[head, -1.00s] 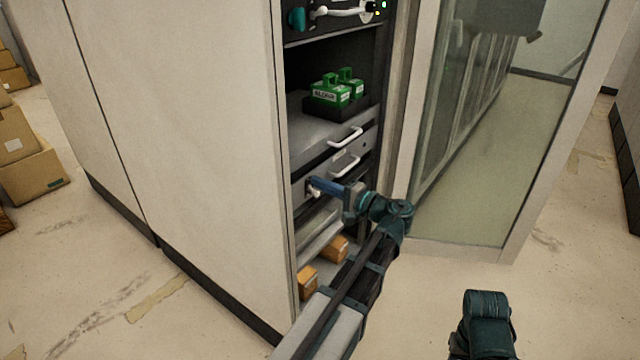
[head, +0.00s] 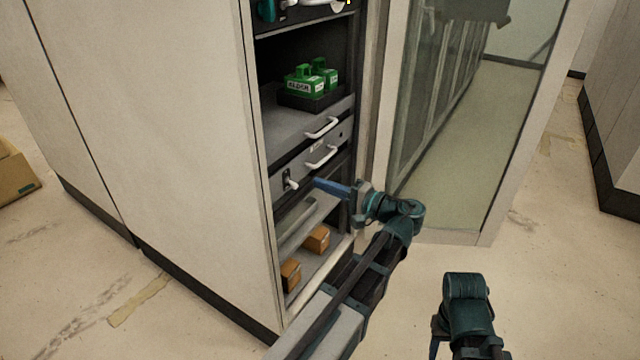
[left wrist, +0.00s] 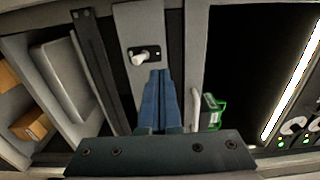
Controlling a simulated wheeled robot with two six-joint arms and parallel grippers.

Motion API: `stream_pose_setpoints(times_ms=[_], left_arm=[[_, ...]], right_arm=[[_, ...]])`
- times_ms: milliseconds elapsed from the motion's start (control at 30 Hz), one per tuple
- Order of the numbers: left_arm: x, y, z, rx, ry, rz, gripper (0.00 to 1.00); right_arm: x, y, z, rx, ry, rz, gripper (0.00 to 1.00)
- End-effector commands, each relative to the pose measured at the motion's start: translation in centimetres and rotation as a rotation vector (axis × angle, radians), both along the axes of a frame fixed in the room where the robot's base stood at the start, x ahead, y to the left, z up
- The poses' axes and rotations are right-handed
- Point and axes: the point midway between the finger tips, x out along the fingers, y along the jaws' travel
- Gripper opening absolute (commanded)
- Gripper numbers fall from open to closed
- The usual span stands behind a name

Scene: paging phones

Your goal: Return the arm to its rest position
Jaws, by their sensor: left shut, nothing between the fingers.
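My left gripper (head: 320,184) has blue fingers, held together with nothing between them. In the head view it is in front of the open rack, just right of a small white lever handle (head: 291,183) on a drawer front, apart from it. In the left wrist view the shut fingers (left wrist: 159,88) point at the same lever handle (left wrist: 139,59), with a gap between. My left arm (head: 375,255) reaches up from the bottom edge. Part of my right arm (head: 467,310) shows at the bottom right; its gripper is out of view.
Green phones (head: 305,82) sit on a black base on a shelf. White drawer handles (head: 321,128) stick out below them. Orange-brown boxes (head: 317,239) lie on the bottom shelf. An open glass door (head: 450,150) stands right of the rack. A cardboard box (head: 14,172) is at left.

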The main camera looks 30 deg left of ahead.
Motion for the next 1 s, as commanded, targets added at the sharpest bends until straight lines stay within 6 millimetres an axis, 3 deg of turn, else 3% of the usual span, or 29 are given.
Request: stream_pose_setpoints(times_ms=[367, 467, 567, 667, 800, 1000], left_arm=[[0.0, 0.0, 0.0, 0.000, 0.000, 0.000, 0.00], [-0.3, -0.3, -0.8, -0.036, 0.005, -0.005, 0.00], [-1.4, -1.3, -3.4, -0.154, 0.021, -0.023, 0.00], [-3.0, -3.7, -7.6, -0.351, 0.055, -0.051, 0.00], [-6.0, -8.7, -13.7, -0.662, 0.119, -0.091, 0.00], [-10.4, -16.6, -19.1, -1.035, 0.218, -0.131, 0.00]], right_arm=[[0.0, 0.0, 0.0, 0.001, 0.000, 0.000, 0.50], [0.0, 0.0, 0.0, 0.002, 0.001, -0.001, 0.50], [0.0, 0.0, 0.0, 0.002, 0.001, -0.001, 0.50], [0.0, 0.0, 0.0, 0.002, 0.001, -0.001, 0.50], [0.0, 0.0, 0.0, 0.002, 0.001, -0.001, 0.50], [0.0, 0.0, 0.0, 0.002, 0.001, -0.001, 0.50]])
